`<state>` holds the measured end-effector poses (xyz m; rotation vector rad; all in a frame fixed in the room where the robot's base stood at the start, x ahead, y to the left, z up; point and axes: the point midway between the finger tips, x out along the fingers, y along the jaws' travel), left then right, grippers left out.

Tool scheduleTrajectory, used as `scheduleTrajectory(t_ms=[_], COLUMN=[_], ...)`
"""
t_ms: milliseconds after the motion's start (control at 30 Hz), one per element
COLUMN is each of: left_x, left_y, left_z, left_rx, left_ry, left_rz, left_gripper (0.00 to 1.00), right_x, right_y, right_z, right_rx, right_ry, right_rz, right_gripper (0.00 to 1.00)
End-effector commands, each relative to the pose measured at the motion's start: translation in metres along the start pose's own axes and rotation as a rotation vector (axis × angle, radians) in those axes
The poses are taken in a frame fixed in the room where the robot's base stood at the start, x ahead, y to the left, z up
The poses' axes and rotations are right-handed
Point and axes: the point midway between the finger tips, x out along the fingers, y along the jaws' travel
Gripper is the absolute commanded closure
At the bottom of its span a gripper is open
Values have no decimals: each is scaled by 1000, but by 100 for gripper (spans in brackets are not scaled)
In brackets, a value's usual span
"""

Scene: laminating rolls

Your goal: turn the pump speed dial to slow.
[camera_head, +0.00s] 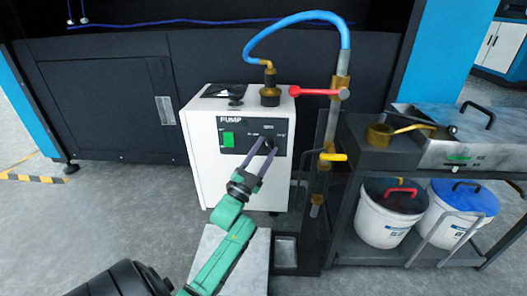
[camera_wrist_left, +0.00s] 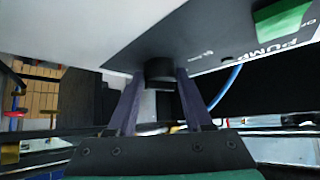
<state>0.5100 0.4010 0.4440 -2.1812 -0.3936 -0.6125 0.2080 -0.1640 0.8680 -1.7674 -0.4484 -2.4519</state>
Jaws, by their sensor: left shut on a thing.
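The pump (camera_head: 205,160) is a white box with a dark front panel, standing on the floor. Its speed dial (camera_head: 269,139) is a small black knob on the right part of that panel, mostly hidden by my fingers. My left gripper (camera_head: 264,150) reaches up to it from below and is shut on it. In the left wrist view the black dial (camera_wrist_left: 159,72) sits between the two fingertips of my left gripper (camera_wrist_left: 160,84). The dial's pointer and the small panel lettering are too small to read. My right gripper is not in view.
A green switch (camera_head: 228,140) is left of the dial. A blue hose (camera_head: 285,27) arches from the pump's brass fitting to a pipe with a red-handled valve (camera_head: 315,92). A dark cart (camera_head: 350,200) with buckets stands close on the right. Open floor (camera_head: 110,200) lies left.

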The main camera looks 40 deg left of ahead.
Motion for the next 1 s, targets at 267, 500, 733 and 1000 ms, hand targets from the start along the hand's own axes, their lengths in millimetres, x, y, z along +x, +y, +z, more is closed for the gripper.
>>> scheduleTrajectory(t_ms=[267, 500, 733, 1000], left_x=[-1, 0, 1, 1], left_y=[6, 10, 12, 13], left_z=[0, -1, -2, -2], left_rx=[-191, -335, -433, -488], left_ry=[-4, -4, -4, -4], left_rz=[-187, -331, -430, -485], left_gripper=[100, 100, 100, 100], right_x=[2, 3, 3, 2], right_y=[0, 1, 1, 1], right_z=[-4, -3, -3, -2], right_rx=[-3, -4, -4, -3], right_ry=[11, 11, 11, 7], right_rz=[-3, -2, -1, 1], right_gripper=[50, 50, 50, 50])
